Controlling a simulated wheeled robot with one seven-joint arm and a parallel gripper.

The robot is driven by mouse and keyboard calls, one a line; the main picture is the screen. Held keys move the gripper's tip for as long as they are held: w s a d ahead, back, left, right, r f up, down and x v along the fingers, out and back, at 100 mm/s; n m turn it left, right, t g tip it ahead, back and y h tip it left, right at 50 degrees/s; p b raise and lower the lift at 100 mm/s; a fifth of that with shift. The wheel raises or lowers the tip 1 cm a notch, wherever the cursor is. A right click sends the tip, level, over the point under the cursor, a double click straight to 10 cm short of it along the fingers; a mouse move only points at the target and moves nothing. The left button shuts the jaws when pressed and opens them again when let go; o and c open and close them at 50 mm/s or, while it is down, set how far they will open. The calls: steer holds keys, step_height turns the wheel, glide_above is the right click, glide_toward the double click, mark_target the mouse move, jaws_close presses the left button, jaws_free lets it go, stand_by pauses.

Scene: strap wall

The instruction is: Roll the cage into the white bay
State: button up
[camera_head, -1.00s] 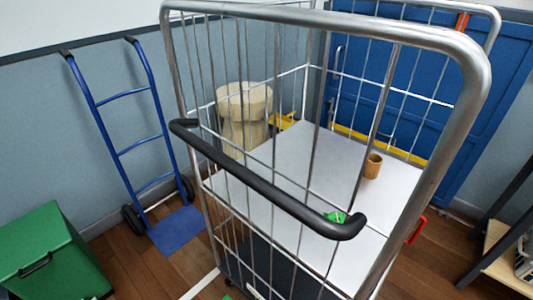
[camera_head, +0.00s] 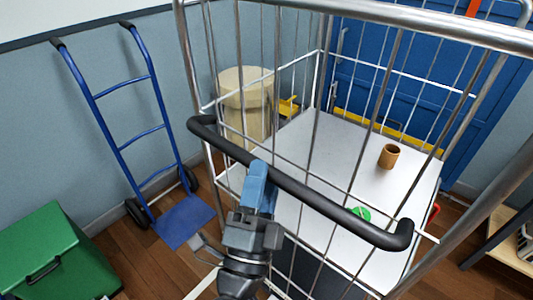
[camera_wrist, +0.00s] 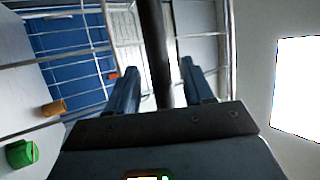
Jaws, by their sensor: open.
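The cage (camera_head: 343,65) is a tall wire roll cage with a grey tube frame and a pale floor. It stands upright in front of me. A black push handle (camera_head: 315,200) runs across its near side. My gripper (camera_head: 260,170) is at the handle, left of its middle. In the wrist view, the dark handle bar (camera_wrist: 155,50) lies between the two parted fingers of my gripper (camera_wrist: 158,85). The fingers are not closed on it. A white strip (camera_head: 203,283) shows on the floor at the bottom; I cannot tell whether it marks the white bay.
A brown cup (camera_head: 389,156) and a green item (camera_head: 360,214) sit on the cage floor. A blue hand truck (camera_head: 141,138) and a green box (camera_head: 55,260) stand left. A beige drum (camera_head: 246,105) and a blue door (camera_head: 430,70) are behind. A wooden shelf (camera_head: 513,247) stands right.

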steer(key=shift+x, duration=2.05)
steer(key=shift+c, duration=0.3)
jaws_close()
